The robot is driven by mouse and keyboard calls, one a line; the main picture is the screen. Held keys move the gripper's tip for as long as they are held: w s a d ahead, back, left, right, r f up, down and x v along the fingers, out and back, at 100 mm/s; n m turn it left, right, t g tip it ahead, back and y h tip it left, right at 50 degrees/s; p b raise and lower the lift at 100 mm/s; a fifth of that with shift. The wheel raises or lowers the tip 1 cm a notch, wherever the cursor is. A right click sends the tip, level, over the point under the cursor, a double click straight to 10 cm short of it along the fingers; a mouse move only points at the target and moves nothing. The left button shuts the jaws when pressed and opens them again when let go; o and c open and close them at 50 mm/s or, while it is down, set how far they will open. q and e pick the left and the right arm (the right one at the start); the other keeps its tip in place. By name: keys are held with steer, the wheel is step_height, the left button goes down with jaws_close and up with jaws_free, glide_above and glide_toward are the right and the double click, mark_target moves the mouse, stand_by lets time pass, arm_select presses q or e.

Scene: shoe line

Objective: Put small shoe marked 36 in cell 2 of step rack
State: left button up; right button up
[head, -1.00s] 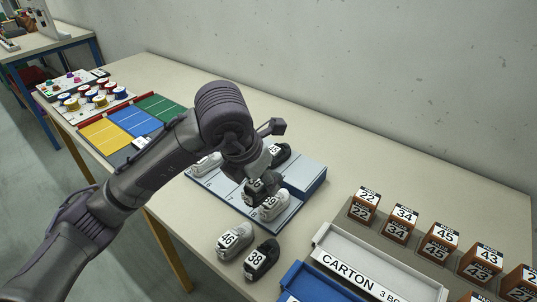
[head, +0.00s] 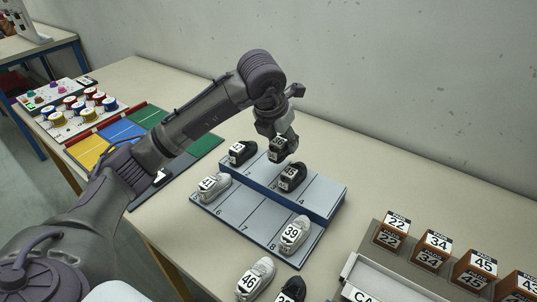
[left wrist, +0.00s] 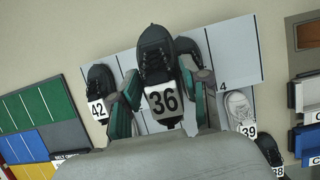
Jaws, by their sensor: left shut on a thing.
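The small black shoe marked 36 (head: 277,150) is in my left gripper (head: 279,136), which is shut on it. It is over the upper tier of the step rack (head: 322,196), between the black shoe marked 42 (head: 240,153) and another black shoe (head: 292,177). In the left wrist view the shoe 36 (left wrist: 158,75) is upright between the fingers of my left gripper (left wrist: 160,98), its number facing the camera. I cannot tell whether its sole touches the rack. My right gripper is not in view.
On the lower tier stand a grey shoe marked 41 (head: 213,187) and a grey shoe marked 39 (head: 295,235), with bare cells between them. Shoes 46 (head: 255,279) and 38 (head: 291,291) are on the table in front. Boxes (head: 432,250) stand to the right.

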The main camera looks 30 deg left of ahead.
arm_select(q)
steer(key=a, duration=0.1)
steer(key=a+f, duration=0.2)
steer(key=a, duration=0.1)
steer(key=shift+s+a+f, duration=0.1)
steer(key=shift+f, duration=0.15)
steer(key=shift+a+f, duration=0.1)
steer(key=shift+f, duration=0.3)
step_height(320, 180, down, 4)
steer(key=shift+r+p, duration=0.25)
steer(key=shift+p, duration=0.2)
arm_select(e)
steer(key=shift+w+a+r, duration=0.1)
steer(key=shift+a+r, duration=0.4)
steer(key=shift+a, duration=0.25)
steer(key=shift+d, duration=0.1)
arm_select(q)
steer(key=shift+f, duration=0.15)
steer(key=o, duration=1.1)
steer(key=shift+o, duration=0.2)
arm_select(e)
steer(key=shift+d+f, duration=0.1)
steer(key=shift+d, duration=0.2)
